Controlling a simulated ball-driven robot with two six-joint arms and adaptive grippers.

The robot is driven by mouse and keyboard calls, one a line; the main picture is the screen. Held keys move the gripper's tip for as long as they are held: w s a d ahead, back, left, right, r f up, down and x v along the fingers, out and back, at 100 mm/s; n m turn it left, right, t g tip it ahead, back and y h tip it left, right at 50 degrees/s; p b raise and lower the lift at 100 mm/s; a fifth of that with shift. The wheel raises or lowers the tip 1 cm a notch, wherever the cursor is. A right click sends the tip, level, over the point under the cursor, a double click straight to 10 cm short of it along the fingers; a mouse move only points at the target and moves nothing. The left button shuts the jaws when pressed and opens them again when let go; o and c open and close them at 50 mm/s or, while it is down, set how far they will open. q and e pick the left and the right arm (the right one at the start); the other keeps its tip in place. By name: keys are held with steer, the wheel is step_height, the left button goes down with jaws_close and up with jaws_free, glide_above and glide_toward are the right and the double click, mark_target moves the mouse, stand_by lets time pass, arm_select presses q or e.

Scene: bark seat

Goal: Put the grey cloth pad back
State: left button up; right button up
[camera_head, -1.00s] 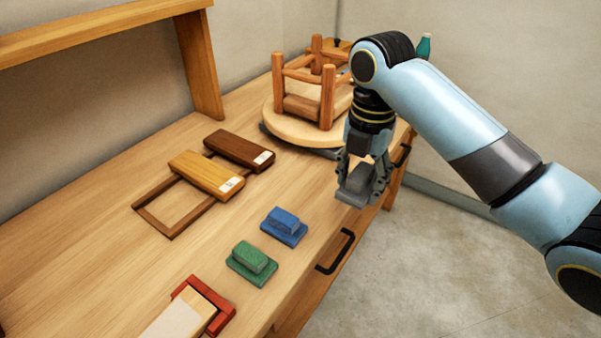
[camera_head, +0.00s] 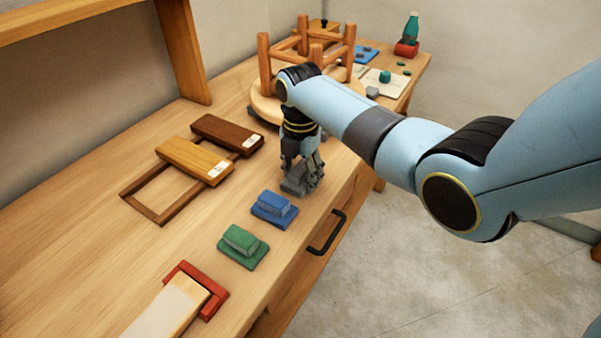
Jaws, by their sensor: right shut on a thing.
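The grey cloth pad (camera_head: 297,184) is a grey block on a flat grey base. My right gripper (camera_head: 302,172) is shut on it from above, at the far end of the row of pads. The pad is on or just above the bench top; I cannot tell whether it touches. A blue pad (camera_head: 274,208) and a green pad (camera_head: 243,245) sit nearer along the same front edge of the bench. My left gripper is not in view.
An upturned wooden stool (camera_head: 264,65) stands on a round turntable behind the gripper. Two wooden blocks (camera_head: 195,158) and a wooden frame (camera_head: 138,205) lie at the left. A red stop (camera_head: 212,303) is in front. A black drawer handle (camera_head: 327,233) sticks out at the bench front.

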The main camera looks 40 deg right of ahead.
mark_target(301, 167)
steer(key=o, duration=1.1)
steer(key=shift+f, duration=0.1)
steer(key=shift+r, duration=0.3)
step_height(301, 167, up, 12)
steer(key=shift+p, duration=0.3)
steer(key=shift+f, duration=0.15)
